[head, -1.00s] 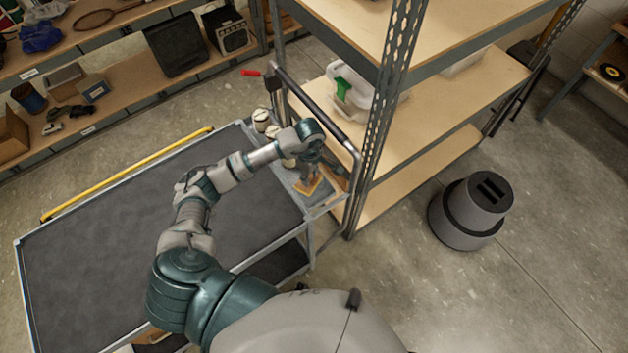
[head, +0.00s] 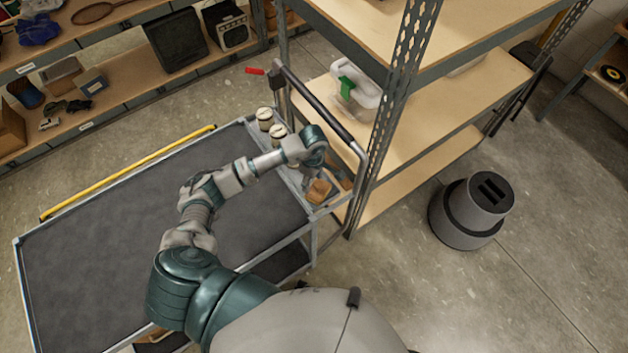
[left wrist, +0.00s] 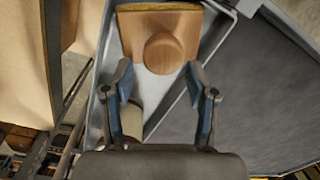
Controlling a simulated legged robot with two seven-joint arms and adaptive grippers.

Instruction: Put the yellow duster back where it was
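No yellow cloth shows clearly. A brown wooden block (head: 318,192) lies in the narrow grey tray (head: 327,210) at the trolley's end. The left wrist view shows this block (left wrist: 188,25) with a round knob on it and a dull yellow strip along its far edge; I cannot tell whether it is the duster. My left gripper (head: 311,182) is right beside the block in the head view. In the left wrist view its fingers (left wrist: 164,88) are spread, with nothing held between them, and the block lies just beyond the tips. My right gripper is out of view.
Pale lidded jars (head: 264,118) stand in the tray behind my left wrist. The dark trolley top (head: 120,235) is bare, with a yellow bar (head: 130,173) along its far edge. The trolley's handle (head: 320,105) and a shelving rack (head: 440,155) stand close on the right.

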